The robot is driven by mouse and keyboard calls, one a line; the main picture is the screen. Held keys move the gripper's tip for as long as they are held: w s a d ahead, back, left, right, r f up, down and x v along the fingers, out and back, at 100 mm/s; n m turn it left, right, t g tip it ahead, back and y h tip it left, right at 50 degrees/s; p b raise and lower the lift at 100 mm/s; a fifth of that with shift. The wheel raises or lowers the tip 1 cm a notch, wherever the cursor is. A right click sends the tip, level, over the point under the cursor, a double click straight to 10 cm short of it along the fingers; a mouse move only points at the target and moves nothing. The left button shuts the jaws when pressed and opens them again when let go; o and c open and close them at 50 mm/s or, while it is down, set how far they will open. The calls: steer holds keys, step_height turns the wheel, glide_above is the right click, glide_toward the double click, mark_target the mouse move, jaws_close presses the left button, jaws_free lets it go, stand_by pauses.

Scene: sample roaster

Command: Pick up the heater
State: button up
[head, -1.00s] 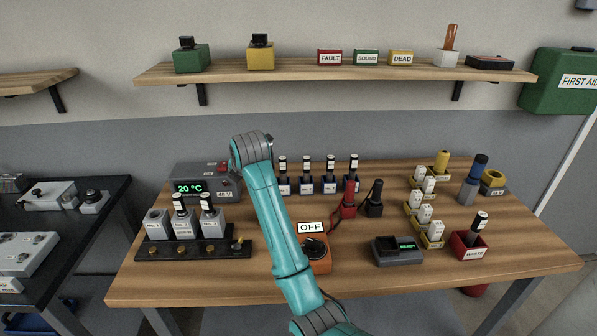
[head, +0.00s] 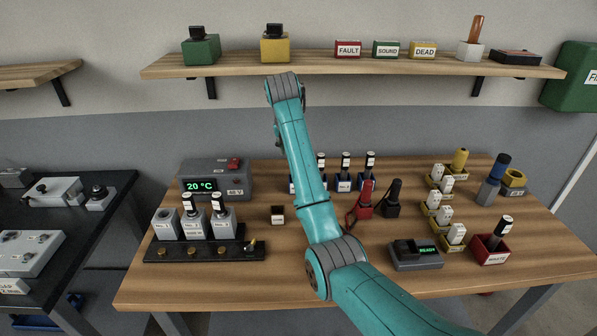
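Several dark cylinders with white labels look like heaters; I cannot tell which one the task means. Two stand upright in grey blocks, a left one (head: 187,204) and a right one (head: 217,205). Others stand in blue holders at the table's back, such as the far right one (head: 370,164). One more (head: 502,228) leans in the red waste box (head: 491,250). My teal arm rises across the middle of the picture, with its wrist high in front of the wall. My gripper is hidden behind the arm, so neither its fingers nor any held thing shows.
The grey control box (head: 217,180) reads 20 °C. The front strip is bare.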

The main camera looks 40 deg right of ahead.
steer(key=shift+w+d+x, duration=0.15)
steer(key=shift+d+x, duration=0.05)
steer(key=shift+x, duration=2.1)
steer(key=shift+w+d+x, duration=0.15)
steer(key=shift+x, duration=2.15)
steer(key=shift+r, duration=0.2)
jaws_close()
